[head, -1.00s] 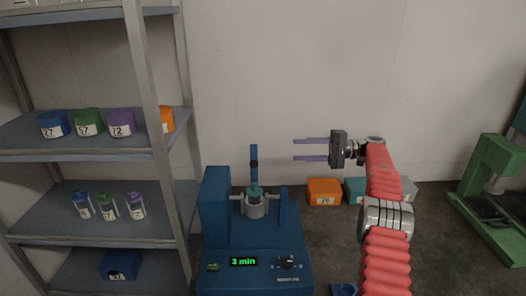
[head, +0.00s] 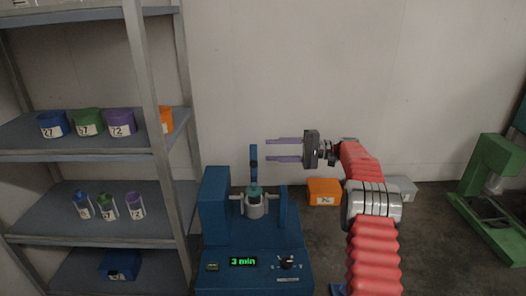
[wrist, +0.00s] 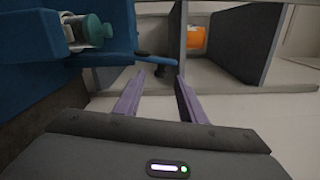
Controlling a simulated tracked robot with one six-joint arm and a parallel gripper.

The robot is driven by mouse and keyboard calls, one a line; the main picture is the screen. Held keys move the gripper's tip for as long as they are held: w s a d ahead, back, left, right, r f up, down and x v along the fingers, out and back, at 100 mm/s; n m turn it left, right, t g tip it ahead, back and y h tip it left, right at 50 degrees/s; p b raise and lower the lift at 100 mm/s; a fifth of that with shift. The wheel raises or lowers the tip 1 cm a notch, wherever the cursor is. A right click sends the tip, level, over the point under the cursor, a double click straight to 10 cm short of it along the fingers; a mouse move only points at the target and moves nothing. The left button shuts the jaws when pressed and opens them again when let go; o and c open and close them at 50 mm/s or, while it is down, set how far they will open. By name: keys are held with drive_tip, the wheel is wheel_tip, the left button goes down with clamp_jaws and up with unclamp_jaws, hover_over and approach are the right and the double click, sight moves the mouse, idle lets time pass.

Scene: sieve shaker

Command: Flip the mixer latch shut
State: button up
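The blue mixer (head: 225,240) stands on the floor beside the shelf, its display reading 3 min. Its latch (head: 254,158) is a narrow blue arm standing upright behind the clamped jar (head: 255,190), which has a teal lid. In the wrist view the latch (wrist: 120,60) runs sideways across the upper left, with the jar (wrist: 92,31) near it. My gripper (head: 268,150) is open and empty, its purple fingers pointing left with the tips just right of the latch's upper part. In the wrist view the fingers (wrist: 155,92) are apart with nothing between them. Contact with the latch cannot be told.
A metal shelf (head: 90,225) with numbered bins and small bottles stands to the left. An orange bin (head: 324,190) lies on the floor behind my arm. A green machine (head: 493,195) stands at the far right. The wall behind my gripper is bare.

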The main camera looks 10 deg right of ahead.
sight(254, 159)
drive_tip(key=a, duration=0.2)
drive_tip(key=w+a, duration=0.1)
drive_tip(key=a, duration=0.1)
drive_tip(key=shift+a, duration=0.25)
drive_tip(key=shift+c, duration=0.6)
clamp_jaws()
drive_tip(key=shift+f, duration=0.1)
drive_tip(key=shift+s, duration=0.1)
